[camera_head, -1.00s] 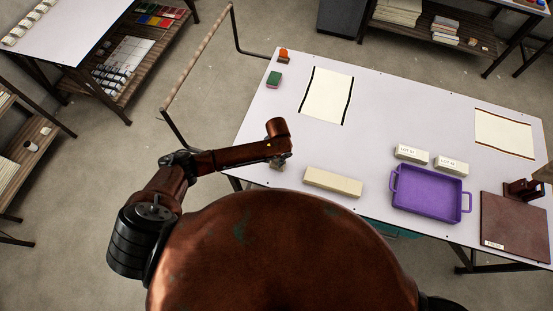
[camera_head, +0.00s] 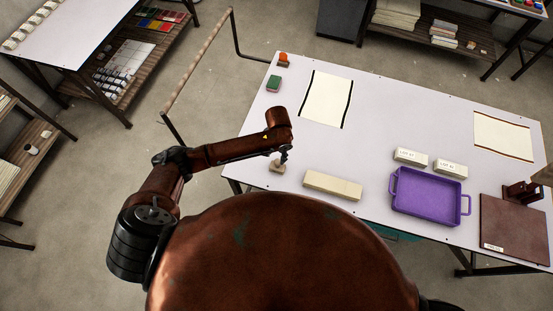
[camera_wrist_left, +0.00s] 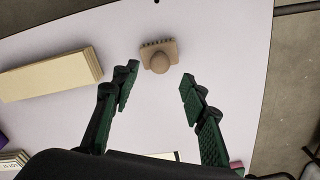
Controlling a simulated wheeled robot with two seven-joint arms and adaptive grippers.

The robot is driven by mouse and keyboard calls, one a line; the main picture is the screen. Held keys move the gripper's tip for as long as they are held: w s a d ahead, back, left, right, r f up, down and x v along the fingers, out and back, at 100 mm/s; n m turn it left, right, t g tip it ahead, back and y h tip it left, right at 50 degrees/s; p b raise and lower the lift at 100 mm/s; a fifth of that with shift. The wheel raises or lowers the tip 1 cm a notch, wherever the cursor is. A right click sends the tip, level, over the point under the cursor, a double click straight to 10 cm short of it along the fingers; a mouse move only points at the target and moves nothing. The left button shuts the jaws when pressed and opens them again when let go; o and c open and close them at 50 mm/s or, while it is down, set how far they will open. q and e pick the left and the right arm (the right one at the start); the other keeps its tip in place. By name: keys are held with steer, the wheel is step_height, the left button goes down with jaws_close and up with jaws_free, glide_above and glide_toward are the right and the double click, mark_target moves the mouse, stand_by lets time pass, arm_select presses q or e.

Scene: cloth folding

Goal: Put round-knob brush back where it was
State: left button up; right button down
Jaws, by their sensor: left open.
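A small wooden brush with a round knob on top and bristles along one edge (camera_wrist_left: 158,57) lies on the table in the left wrist view. It also shows as a small tan block (camera_head: 277,167) near the table's left front edge in the head view. My left gripper (camera_head: 284,156) is above the table close beside this brush. In the left wrist view its fingers (camera_wrist_left: 158,88) are spread wide and empty, with the brush beyond the tips, roughly between their lines. My right gripper is not in view.
A long cream block (camera_head: 332,185) lies right of the brush. An orange-topped item (camera_head: 283,59) and a green block (camera_head: 273,83) sit at the far left corner. A bordered sheet (camera_head: 326,99), two labelled blocks and a purple tray (camera_head: 428,209) lie further right.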

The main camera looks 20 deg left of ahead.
arm_select(q)
step_height(320, 180, up, 4)
steer(key=shift+f, duration=0.25)
steer(key=shift+f, duration=0.1)
